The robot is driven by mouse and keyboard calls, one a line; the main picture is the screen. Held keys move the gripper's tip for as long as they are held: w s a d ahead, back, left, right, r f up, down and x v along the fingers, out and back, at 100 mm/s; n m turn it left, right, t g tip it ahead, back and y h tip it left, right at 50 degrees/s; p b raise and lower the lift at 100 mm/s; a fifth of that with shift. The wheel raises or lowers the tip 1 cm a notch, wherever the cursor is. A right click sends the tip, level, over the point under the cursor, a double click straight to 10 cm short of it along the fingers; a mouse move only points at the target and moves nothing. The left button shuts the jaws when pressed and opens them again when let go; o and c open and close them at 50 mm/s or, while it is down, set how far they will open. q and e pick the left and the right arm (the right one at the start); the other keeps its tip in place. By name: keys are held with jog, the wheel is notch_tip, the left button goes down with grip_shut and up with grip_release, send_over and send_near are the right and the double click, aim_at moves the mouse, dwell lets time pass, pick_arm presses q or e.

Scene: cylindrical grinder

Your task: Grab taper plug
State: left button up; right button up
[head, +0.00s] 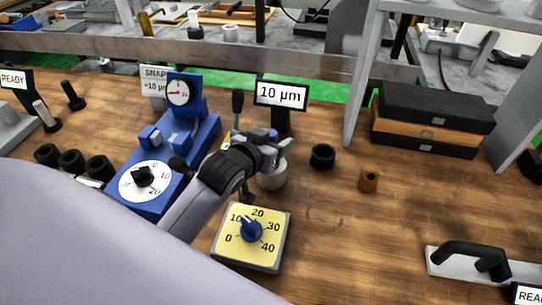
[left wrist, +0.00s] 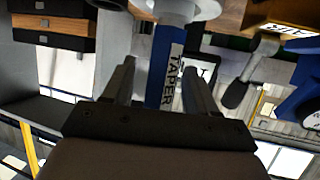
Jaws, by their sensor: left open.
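The taper plug shows in the left wrist view as a blue body (left wrist: 160,62) with a white label reading TAPER. A pale round part (left wrist: 172,10) is at its top in that view. My left gripper (left wrist: 158,72) is open, with one finger on each side of the blue body. I cannot tell whether the fingers touch it. In the head view my left gripper (head: 273,152) is over a grey round piece (head: 272,178) in front of the 10 µm display (head: 281,94). My right gripper is not in view.
A blue gauge device (head: 165,150) stands left of my gripper, and a yellow dial box (head: 250,237) is just in front. A black ring (head: 322,156) and a brass bush (head: 369,180) are to the right. Stacked cases (head: 430,120) stand farther right.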

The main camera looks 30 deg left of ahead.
pick_arm(q)
jog(key=shift+w+f, duration=0.15)
jog(key=shift+w, duration=0.3)
grip_shut()
